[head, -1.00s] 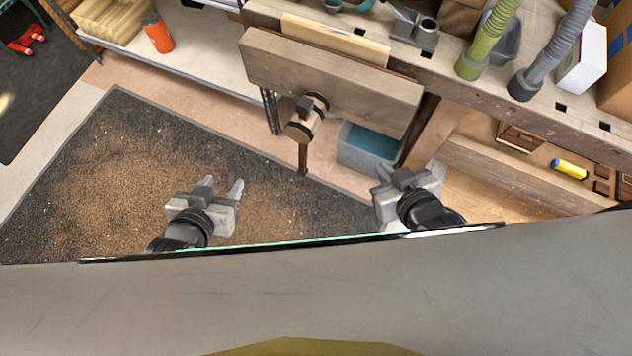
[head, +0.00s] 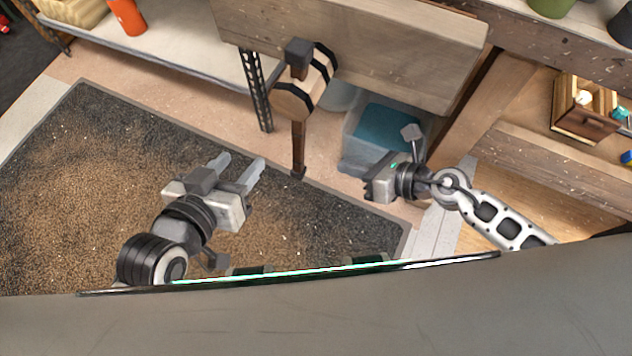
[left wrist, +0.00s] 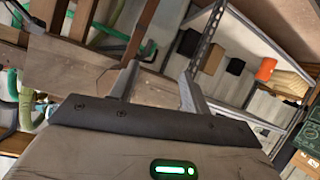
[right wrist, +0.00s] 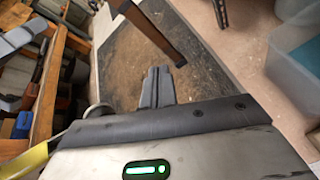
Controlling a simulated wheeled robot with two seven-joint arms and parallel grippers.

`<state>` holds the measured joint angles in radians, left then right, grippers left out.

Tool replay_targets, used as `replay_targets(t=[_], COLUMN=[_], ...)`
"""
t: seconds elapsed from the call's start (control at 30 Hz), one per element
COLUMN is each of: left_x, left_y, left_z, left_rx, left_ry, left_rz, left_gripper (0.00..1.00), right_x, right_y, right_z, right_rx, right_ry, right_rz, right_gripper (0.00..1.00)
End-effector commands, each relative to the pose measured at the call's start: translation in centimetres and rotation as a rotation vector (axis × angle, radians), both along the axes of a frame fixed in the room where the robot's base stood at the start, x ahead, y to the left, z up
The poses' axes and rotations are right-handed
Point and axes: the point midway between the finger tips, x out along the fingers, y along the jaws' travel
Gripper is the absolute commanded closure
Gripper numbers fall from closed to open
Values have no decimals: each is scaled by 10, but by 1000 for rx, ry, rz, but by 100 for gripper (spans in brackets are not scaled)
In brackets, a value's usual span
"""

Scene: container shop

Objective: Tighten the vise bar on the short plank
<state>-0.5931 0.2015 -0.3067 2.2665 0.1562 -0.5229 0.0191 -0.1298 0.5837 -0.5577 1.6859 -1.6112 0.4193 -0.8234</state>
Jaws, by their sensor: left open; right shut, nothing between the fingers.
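The vise has a wide wooden front jaw (head: 370,45) and a round wooden hub (head: 294,98) with black bands in the head view. Its brown bar (head: 298,148) runs through the hub, with a dark block on the upper end and the lower end hanging free. The short plank is out of the head view now. My left gripper (head: 240,168) is open and empty, left of the bar's lower end and apart from it; the bar (left wrist: 142,32) shows beyond its fingers. My right gripper (head: 372,189) is shut and empty, right of the bar. The bar (right wrist: 152,36) lies beyond its fingertips.
A grey bin (head: 358,150) with a teal inside stands under the bench, close behind my right gripper. A pale shelf (head: 170,45) with a metal leg (head: 256,88) is at left. A dark, sawdust-covered mat (head: 90,190) spreads over the floor; the space around the bar is clear.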

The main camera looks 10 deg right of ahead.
Motion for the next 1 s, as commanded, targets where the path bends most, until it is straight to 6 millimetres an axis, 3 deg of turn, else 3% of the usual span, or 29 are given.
replay_targets(t=[0.03,0.1,0.2,0.33,0.47,0.87,1.0], left_x=[0,-1,-2,-2,-3,0,0], left_y=[-3,-6,-9,-10,-12,-21,-22], left_z=[-21,-24,-26,-23,-20,-7,-4], left_rx=[-12,-25,-36,-44,-54,-196,-211], left_ry=[-8,-13,-18,-27,-50,-129,-129], left_rz=[-8,-16,-24,-28,-30,-32,-32], left_gripper=[53,53,53,53,53,53,53], right_x=[-1,-3,-5,-5,2,33,43], right_y=[-10,-21,-33,-35,-23,31,50], right_z=[-38,-62,-80,-89,-99,-156,-149], right_rx=[-118,-250,-367,-416,-413,-410,-409], right_ry=[-55,-112,-159,-176,-176,-175,-176], right_rz=[89,194,288,326,324,321,321], right_gripper=[100,100,100,100,100,100,100])
